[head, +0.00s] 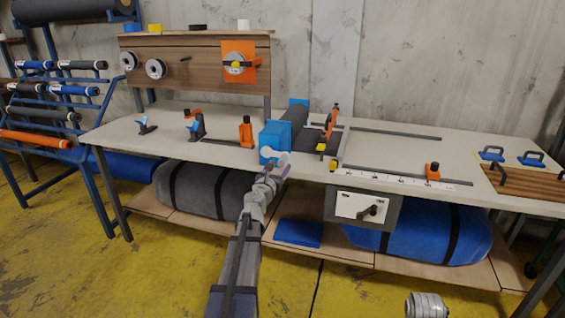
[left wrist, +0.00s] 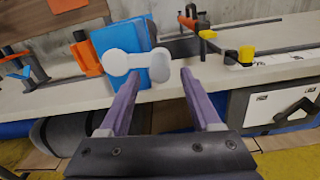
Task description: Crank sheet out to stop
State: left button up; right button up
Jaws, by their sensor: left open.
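A pale grey crank (left wrist: 128,61) with two rounded ends sits on the front face of a blue housing (head: 275,141) at the table's front edge. The crank also shows in the head view (head: 270,154). A dark grey roll (head: 294,121) runs back from the housing, with dark sheet (head: 322,141) to its right. An orange and black block, perhaps the stop (head: 432,171), stands farther right by a white scale (head: 385,178). My left gripper (left wrist: 160,74) is open in front of the crank; its knob end shows between the fingertips. Contact cannot be told.
An orange-handled tool (head: 331,122) and yellow-black pieces (head: 333,165) stand right of the housing. A grey box with a black handle (head: 366,208) hangs below the edge. The tabletop (head: 400,150) farther right is mostly clear.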

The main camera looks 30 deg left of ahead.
aim_at(280, 164)
pick_arm(q)
jog(key=x, duration=0.4)
jog(key=shift+w, duration=0.25)
grip_shut()
dwell(1.2)
